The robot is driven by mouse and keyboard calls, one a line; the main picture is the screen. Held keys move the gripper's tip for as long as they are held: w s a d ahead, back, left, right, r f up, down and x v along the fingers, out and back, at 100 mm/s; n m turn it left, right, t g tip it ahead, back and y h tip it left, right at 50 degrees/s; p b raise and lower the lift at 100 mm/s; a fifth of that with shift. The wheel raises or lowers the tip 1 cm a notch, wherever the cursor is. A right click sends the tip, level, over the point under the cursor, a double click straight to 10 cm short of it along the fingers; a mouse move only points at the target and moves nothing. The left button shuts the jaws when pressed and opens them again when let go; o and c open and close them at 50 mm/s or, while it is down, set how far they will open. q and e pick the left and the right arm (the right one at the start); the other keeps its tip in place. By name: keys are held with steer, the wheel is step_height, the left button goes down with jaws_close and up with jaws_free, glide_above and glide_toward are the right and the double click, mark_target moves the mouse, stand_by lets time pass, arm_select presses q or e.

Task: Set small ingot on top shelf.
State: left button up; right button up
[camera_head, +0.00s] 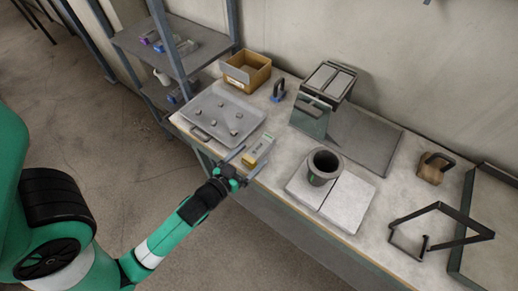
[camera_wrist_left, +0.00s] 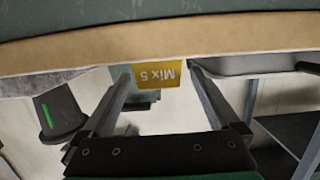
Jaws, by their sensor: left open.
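A small grey ingot (camera_head: 260,147) with a yellow end label lies on the workbench near its front edge, beside the grey tray. In the left wrist view its yellow label (camera_wrist_left: 158,74) reads "Mix 5", upside down. My left gripper (camera_head: 255,156) is open at the bench edge. Its two fingers point at the label end, one to each side, and I cannot tell whether they touch the ingot. The shelf rack's top visible shelf (camera_head: 128,40) stands at the upper left with several small bars on it, some with purple or blue ends. My right gripper is not in view.
A grey tray (camera_head: 185,112) with several small lumps is left of the ingot. A dark crucible (camera_head: 323,168) stands on pale slabs (camera_head: 348,200) to the right. Open floor (camera_head: 110,130) lies before the rack.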

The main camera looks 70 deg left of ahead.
mark_target(259, 149)
arm_select(q)
steer(key=b+x, duration=0.1)
steer(key=x, duration=0.4)
steer(key=shift+f, duration=0.15)
jaws_close()
